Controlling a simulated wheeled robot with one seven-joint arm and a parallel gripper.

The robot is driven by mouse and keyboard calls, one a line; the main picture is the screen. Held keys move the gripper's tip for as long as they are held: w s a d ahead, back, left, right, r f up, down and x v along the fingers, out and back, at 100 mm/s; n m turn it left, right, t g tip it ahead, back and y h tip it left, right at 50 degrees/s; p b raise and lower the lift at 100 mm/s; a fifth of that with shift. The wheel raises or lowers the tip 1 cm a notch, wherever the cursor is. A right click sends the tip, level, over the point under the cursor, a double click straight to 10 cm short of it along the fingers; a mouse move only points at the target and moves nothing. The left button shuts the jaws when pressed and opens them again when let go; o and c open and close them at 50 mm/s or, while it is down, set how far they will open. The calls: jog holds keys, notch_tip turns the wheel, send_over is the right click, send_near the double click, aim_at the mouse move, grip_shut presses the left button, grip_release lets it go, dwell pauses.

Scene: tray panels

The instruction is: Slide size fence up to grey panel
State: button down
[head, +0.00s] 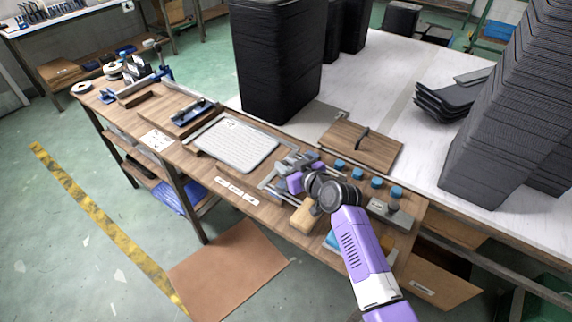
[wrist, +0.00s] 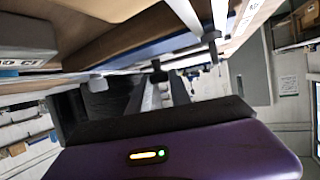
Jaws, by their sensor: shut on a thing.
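The grey panel (head: 235,144) is a light, ribbed, flat sheet lying on the wooden bench, left of my gripper. The size fence (head: 296,160) appears as a grey metal fixture at the panel's right end, partly covered by my gripper. A strip of bench seems to show between fence and panel; the exact gap is unclear. My purple gripper (head: 294,182) is down at the fence and shut on part of it. In the wrist view my gripper (wrist: 165,88) points away from the camera, and the gripped part is hard to make out.
A wooden board with a dark handle (head: 362,143) lies behind my gripper. Several blue-capped items (head: 358,175) and a grey block (head: 390,208) stand to the right. A wooden block (head: 304,215) lies at the front. Tall black stacks (head: 275,60) stand behind the bench.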

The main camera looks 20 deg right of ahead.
aim_at(269, 166)
jog(key=w+a+b, duration=0.2)
jog(key=w, duration=0.1)
jog(key=w+a+b, duration=0.1)
jog(key=shift+w+a+f, duration=0.1)
jog(key=shift+w+f, duration=0.1)
jog(key=shift+f, duration=0.05)
jog(key=shift+w+a+r, duration=0.15)
jog(key=shift+w+a, duration=0.15)
jog(key=shift+w, duration=0.15)
jog(key=c, duration=1.2)
grip_release()
jog(key=shift+r, duration=0.1)
jog(key=shift+s, duration=0.1)
jog(key=shift+v, duration=3.85)
